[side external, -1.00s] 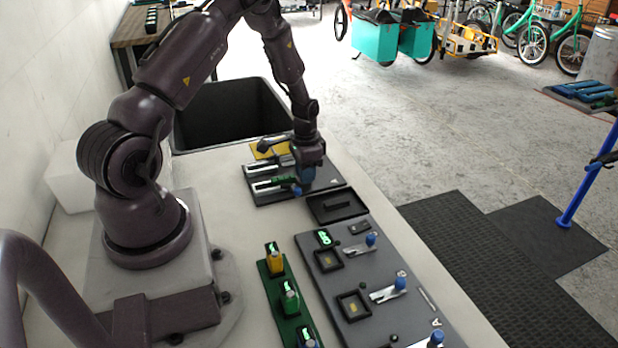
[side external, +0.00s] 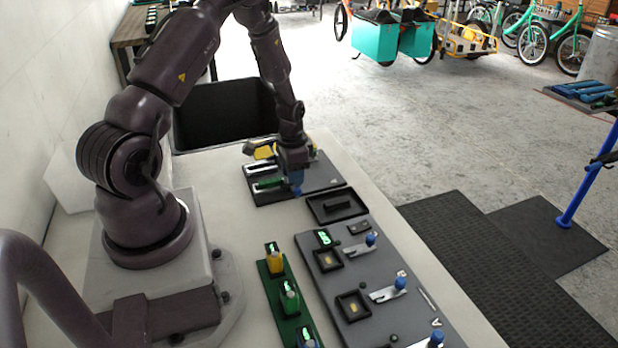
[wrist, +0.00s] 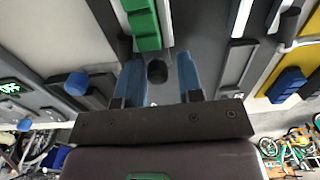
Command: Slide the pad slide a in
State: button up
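A dark slide board (side external: 318,184) lies on the bench beyond the flat dark tray. On it is a green slide block (side external: 268,184) in a pale rail, also seen in the wrist view (wrist: 145,28). A dark round knob (wrist: 157,71) sits just in front of the green block's end. My gripper (side external: 297,191) is low over the board's near edge. In the wrist view its blue fingers (wrist: 160,80) stand apart on either side of the knob, with gaps visible. I cannot tell which slide is marked a.
A second pale rail (side external: 257,168) runs parallel, with a yellow piece (side external: 264,152) behind it. The dark tray (side external: 318,213) and a board with blue knobs (side external: 330,285) lie nearer. A green rack (side external: 275,301) stands left of that board. A black bin (side external: 220,110) is behind.

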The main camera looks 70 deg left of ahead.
jog(key=shift+s+d, duration=0.1)
jog(key=shift+d, duration=0.1)
jog(key=shift+r, duration=2.2)
jog(key=w+r, duration=0.3)
jog(key=w, duration=0.3)
jog(key=shift+w+a, duration=0.1)
jog(key=s+d+r+t, duration=0.2)
jog(key=s+d+r, duration=0.6)
jog(key=d+r, duration=0.4)
jog(key=s+d+r+t, duration=0.3)
jog(key=s+d+r, duration=0.5)
jog(key=d+r, duration=0.4)
jog(key=shift+v, duration=0.95)
